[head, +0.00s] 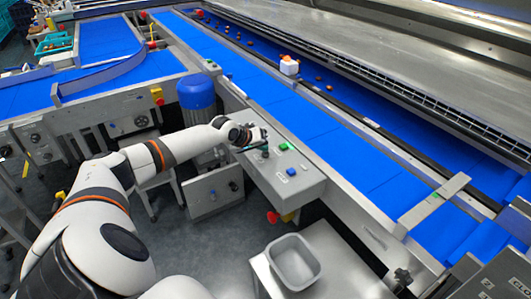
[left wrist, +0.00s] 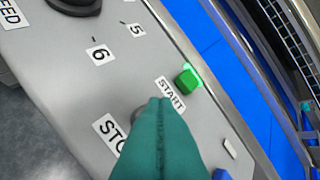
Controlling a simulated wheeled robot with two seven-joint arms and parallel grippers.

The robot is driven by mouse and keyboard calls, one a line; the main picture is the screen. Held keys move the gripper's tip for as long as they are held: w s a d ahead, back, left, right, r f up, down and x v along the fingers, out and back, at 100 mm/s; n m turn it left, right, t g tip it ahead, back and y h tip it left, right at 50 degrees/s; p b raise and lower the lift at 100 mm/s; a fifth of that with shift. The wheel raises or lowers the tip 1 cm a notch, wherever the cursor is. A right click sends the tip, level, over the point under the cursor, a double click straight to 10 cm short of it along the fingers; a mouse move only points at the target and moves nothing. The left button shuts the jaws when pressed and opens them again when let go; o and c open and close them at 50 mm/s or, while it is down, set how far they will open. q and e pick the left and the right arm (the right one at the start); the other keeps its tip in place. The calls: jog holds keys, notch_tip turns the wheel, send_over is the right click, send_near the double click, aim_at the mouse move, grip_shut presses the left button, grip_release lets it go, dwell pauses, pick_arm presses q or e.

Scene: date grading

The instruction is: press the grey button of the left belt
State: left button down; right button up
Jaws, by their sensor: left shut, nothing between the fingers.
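The grey control panel (head: 290,184) stands beside the long blue belt (head: 270,92). My left gripper (head: 264,150) is over the panel, its green fingers shut and empty. In the left wrist view the shut fingers (left wrist: 166,140) point down at the panel between the START label (left wrist: 169,95) and the STOP label (left wrist: 107,132). A round grey edge (left wrist: 138,114), which looks like the grey button, shows beside the fingertips and is mostly hidden by them. I cannot tell whether they touch it. A green button (left wrist: 188,80) sits by START. My right gripper is out of view.
A dial (left wrist: 76,4) with number labels is on the panel. A blue motor (head: 197,96) stands behind my left arm. A grey bin (head: 293,262) sits on a metal table in front.

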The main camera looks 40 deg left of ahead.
pick_arm(q)
jog(key=shift+f, duration=0.5)
dwell(0.8)
jog(key=shift+r, duration=0.1)
jog(key=shift+r+p, duration=0.8)
notch_tip(320, 180, up, 5)
jog(key=p, duration=0.5)
dwell(0.7)
